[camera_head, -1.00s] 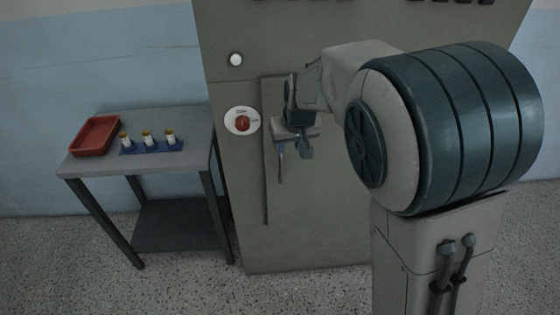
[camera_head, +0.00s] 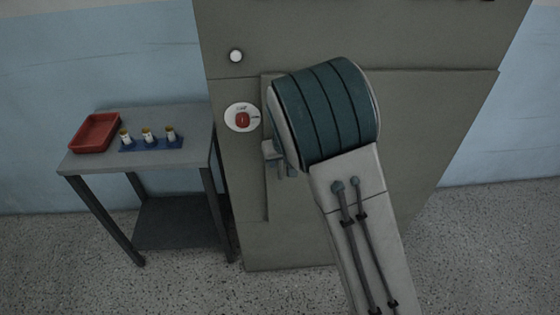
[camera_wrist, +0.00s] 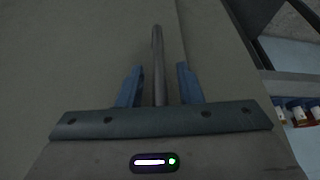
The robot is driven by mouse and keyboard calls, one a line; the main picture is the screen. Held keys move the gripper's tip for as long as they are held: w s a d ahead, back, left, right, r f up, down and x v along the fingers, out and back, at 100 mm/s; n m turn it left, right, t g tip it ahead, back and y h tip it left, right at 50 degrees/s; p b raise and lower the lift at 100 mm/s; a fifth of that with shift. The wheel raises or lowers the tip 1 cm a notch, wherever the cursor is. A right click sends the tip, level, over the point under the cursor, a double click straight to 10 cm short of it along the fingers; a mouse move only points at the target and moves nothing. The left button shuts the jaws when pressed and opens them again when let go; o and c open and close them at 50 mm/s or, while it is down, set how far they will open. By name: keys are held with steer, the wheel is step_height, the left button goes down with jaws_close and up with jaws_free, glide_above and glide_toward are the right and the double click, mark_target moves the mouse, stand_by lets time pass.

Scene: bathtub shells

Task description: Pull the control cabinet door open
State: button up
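The grey control cabinet (camera_head: 300,35) stands against the wall in the head view. Its door (camera_head: 430,120) looks flush with the cabinet front. My arm covers much of the door's left half. My gripper (camera_head: 284,168) is at the door's left side, below the red knob, partly hidden by my arm. In the wrist view my gripper (camera_wrist: 160,85) has its two blue fingers apart. A slim round handle bar (camera_wrist: 158,62) runs between them, with a visible gap on each side. The handle cannot be made out in the head view.
A red rotary knob on a white disc (camera_head: 242,118) and a white round button (camera_head: 236,56) sit left of the door. A grey side table (camera_head: 190,122) stands left, with a red tray (camera_head: 95,133) and a blue rack (camera_head: 152,146) of small bottles. Floor in front is clear.

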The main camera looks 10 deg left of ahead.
steer(key=shift+w+f, duration=0.15)
steer(key=shift+f, duration=0.25)
jaws_close()
